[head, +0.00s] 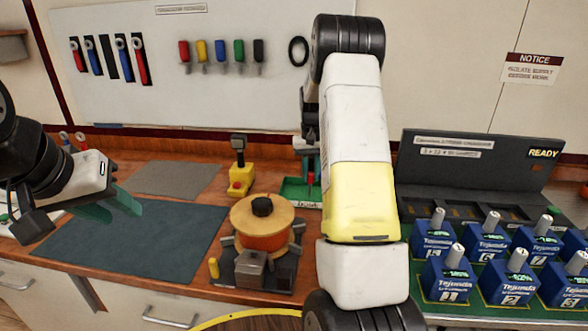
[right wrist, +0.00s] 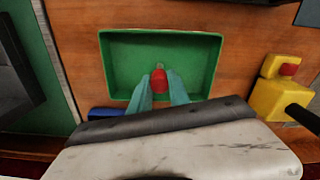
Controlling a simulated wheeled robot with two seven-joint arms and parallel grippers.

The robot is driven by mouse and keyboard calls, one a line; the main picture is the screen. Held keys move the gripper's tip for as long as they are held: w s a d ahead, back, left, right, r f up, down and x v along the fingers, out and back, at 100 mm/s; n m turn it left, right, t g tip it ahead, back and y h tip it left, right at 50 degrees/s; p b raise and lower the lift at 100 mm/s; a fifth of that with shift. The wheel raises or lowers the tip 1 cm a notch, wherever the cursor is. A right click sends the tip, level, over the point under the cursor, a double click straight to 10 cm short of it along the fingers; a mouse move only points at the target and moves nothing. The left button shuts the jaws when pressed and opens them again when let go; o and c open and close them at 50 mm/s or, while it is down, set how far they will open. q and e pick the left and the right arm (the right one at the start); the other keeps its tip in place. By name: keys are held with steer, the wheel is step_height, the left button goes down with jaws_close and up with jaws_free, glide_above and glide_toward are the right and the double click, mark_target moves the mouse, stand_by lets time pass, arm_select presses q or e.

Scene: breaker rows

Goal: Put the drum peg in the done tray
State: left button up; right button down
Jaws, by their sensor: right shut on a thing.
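My right gripper (right wrist: 160,84) is shut on a red peg (right wrist: 159,78), which I take to be the drum peg. In the right wrist view the peg is between the teal fingertips, over the green tray (right wrist: 112,66). I cannot tell whether it touches the tray floor. In the head view the red peg (head: 310,179) shows over the green tray (head: 291,192), and my right arm hides part of the tray. The drum (head: 262,230) stands in front of the tray, with a dark knob on top. My left gripper (head: 112,208) is open and empty above the dark mat.
A yellow block with a black lever (head: 241,180) stands left of the tray. A small yellow peg (head: 213,267) stands beside the drum base. Several blue breakers (head: 446,277) stand in rows at the right. The dark mat (head: 165,243) is clear.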

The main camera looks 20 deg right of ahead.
steer(key=shift+f, duration=0.1)
steer(key=c, duration=1.2)
jaws_free()
steer(key=shift+c, duration=0.2)
step_height(320, 180, up, 12)
steer(key=s+a+r+t, duration=0.2)
steer(key=s+a+r, duration=0.3)
steer(key=s+r, duration=0.2)
steer(key=s+a+n+t+y, duration=0.1)
steer(key=s+a, duration=0.5)
steer(key=s, duration=0.6)
steer(key=s+a+n+t+y, duration=0.1)
steer(key=s+a+t, duration=0.2)
steer(key=s, duration=0.9)
steer(key=a, duration=0.2)
steer(key=shift+s+a+r+n, duration=0.15)
steer(key=shift+a+r+n, duration=0.2)
steer(key=shift+r+n, duration=0.05)
